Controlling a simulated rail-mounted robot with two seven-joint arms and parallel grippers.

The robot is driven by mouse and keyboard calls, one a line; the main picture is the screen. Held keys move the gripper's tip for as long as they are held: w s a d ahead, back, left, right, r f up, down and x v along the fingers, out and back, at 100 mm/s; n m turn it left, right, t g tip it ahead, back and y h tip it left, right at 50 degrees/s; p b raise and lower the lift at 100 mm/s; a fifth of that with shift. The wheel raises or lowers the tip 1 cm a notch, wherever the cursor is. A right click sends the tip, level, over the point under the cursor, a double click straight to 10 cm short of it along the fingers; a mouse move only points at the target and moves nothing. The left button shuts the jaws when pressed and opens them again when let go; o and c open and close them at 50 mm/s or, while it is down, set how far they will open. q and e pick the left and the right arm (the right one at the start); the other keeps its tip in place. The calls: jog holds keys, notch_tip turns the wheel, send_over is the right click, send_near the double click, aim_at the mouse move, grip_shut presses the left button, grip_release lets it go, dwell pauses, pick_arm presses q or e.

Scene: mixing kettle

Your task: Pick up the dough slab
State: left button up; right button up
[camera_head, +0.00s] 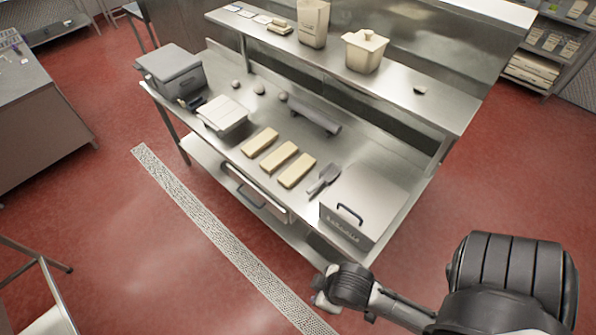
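Three long, pale beige dough slabs lie side by side on the steel worktable: a left slab (259,142), a middle slab (279,157) and a right slab (297,170). They are apart from each other, with bare steel between them. My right arm comes in from the lower right. Its gripper (323,289) is low in front of the table, beyond its front edge and well away from the slabs. It is too small and dark to tell whether it is open or shut. My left gripper is out of view.
A large lidded box with a blue handle (362,207) stands at the table's right end, beside a dark scraper (323,179). A grey roller-like object (315,120) lies behind the slabs. A pale tray (222,114) and grey bin (172,73) stand left. A shelf (400,91) overhangs the back.

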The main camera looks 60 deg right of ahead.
dwell(0.4)
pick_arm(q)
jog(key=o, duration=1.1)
